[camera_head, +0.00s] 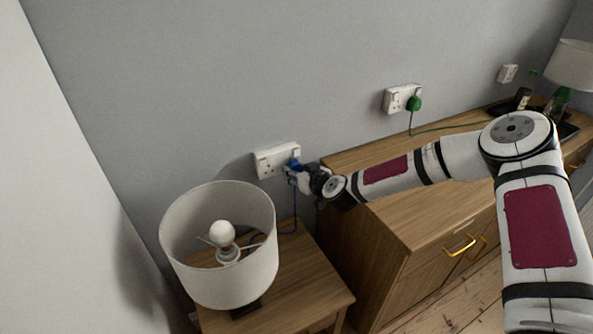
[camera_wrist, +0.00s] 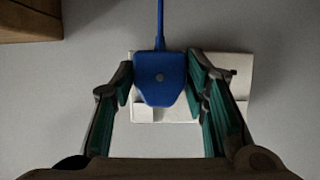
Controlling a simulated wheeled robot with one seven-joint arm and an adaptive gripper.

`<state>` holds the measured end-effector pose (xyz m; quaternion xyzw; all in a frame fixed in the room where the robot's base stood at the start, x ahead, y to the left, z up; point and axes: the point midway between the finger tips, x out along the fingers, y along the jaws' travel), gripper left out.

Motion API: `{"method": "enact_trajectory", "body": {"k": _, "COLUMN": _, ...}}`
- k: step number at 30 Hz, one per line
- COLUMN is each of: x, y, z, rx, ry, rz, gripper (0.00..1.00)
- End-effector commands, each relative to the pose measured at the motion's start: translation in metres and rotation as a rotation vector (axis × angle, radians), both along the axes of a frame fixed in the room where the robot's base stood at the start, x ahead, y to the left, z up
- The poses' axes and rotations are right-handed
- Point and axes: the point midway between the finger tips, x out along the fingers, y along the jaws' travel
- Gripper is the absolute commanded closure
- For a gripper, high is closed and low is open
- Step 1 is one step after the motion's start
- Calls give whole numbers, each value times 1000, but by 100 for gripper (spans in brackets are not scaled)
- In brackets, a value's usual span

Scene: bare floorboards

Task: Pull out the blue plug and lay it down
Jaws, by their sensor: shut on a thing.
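The blue plug (camera_wrist: 160,82) is between the two fingers of my gripper (camera_wrist: 160,80) in the wrist view, with both fingertips against its sides. Its blue cord (camera_wrist: 160,25) runs to the top of that view. Behind it is a white double wall socket (camera_wrist: 203,110). In the head view the plug (camera_head: 293,165) is at the right half of the socket (camera_head: 272,161), partly hidden by my gripper (camera_head: 299,175). The cord hangs down to the bedside table. I cannot tell whether the pins are still in the socket.
A lamp with a white shade (camera_head: 222,270) stands on the small wooden table (camera_head: 300,275), close below the socket. A wooden cabinet (camera_head: 380,250) is to the right. A green plug (camera_head: 414,103) is in another socket (camera_head: 393,99). Some tabletop beside the lamp is clear.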

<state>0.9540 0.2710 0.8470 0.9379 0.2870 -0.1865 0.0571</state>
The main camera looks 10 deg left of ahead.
Motion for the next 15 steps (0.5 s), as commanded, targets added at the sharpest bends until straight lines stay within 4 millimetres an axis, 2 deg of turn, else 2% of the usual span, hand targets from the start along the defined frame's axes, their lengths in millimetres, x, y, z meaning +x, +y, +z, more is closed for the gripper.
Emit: {"method": "enact_trajectory", "body": {"k": 15, "x": -8, "y": -6, "z": 0, "rx": -1, "ry": 0, "rz": 0, "gripper": 98}}
